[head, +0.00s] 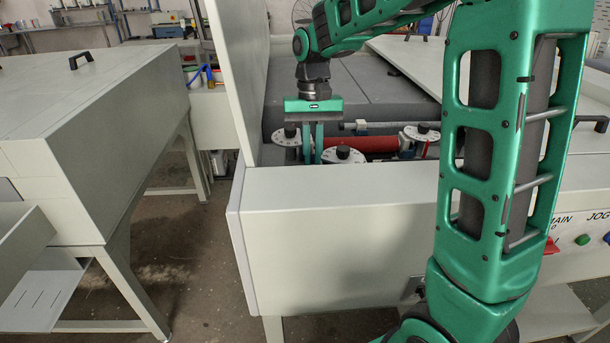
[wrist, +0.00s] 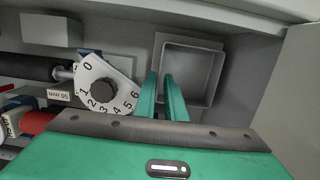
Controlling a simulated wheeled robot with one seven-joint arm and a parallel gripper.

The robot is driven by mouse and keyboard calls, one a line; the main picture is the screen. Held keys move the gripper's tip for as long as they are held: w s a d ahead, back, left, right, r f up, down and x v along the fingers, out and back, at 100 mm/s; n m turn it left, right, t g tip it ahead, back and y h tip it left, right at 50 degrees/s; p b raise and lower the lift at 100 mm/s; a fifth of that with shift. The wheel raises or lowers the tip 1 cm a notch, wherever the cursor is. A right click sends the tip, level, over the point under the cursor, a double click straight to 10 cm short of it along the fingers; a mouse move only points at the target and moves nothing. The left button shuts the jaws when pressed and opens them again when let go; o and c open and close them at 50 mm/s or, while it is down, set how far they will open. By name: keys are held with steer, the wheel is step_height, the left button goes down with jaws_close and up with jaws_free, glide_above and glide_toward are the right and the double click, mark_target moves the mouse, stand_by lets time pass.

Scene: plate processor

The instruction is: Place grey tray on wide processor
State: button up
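The grey tray is a square, open-topped box (wrist: 218,72) in the upper middle of the wrist view, inside the machine. In the wrist view my gripper (wrist: 160,76) reaches to its left side, with the two fingertips a narrow gap apart around the line of the tray's left wall. I cannot tell whether they touch or grip that wall. In the head view my gripper (head: 313,158) points down behind the machine's front panel (head: 340,235). The panel hides the tray there. I cannot tell which part is the wide processor.
A numbered dial (wrist: 112,88) lies close left of my fingers in the wrist view. A red roller (head: 362,144) and several dials sit around my gripper in the head view. A tall side panel (head: 232,60) stands at left. Another grey machine (head: 90,130) is across a gap.

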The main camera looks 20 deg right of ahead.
steer(key=r, duration=0.5)
steer(key=shift+w+d+r, duration=0.15)
steer(key=shift+w+r, duration=0.15)
steer(key=shift+w, duration=0.1)
